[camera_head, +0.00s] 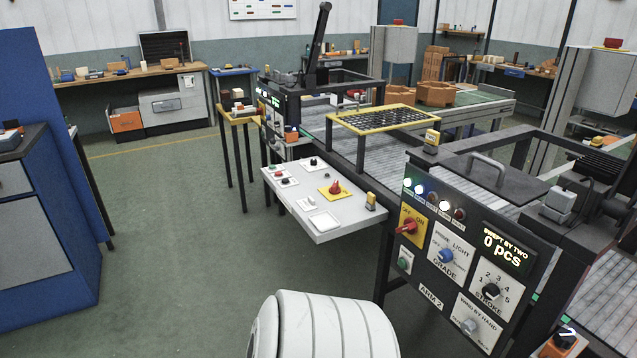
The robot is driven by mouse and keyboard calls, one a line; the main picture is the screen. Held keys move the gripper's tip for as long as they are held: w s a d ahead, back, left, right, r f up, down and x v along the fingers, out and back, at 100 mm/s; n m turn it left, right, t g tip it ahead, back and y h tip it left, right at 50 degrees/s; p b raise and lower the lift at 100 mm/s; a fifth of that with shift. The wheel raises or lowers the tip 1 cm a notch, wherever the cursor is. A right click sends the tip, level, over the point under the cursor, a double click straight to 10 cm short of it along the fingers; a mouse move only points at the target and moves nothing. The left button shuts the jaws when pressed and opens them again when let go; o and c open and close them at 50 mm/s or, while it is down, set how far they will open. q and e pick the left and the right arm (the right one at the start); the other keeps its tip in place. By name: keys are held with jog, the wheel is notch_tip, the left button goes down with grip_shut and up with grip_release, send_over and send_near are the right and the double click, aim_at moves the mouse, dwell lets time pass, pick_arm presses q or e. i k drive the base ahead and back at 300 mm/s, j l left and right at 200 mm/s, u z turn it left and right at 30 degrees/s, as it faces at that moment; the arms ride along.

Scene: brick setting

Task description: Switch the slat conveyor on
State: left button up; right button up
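A grey slatted conveyor bed (350,155) runs back from the machines, with a yellow-edged grid (385,119) above it. The near dark control panel (440,262) carries a red rotary knob on a yellow OFF/ON plate (412,228); I cannot tell its setting for sure. A grey side shelf (315,215) carries another red knob on a yellow plate (336,188) among small buttons. No label shows which switch is the slat conveyor's. Neither gripper is in view.
A blue cabinet (50,240) stands at left. A wooden workbench (130,77) is behind. The green floor (190,250) between is clear.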

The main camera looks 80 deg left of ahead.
aim_at(334, 190)
jog(key=u, duration=2.65)
jog(key=i+j+z, duration=0.4)
jog(key=i+j, duration=0.5)
jog(key=i, duration=0.35)
jog(key=i+j+z, duration=0.35)
jog(key=i+j, duration=0.8)
jog(key=j, duration=0.1)
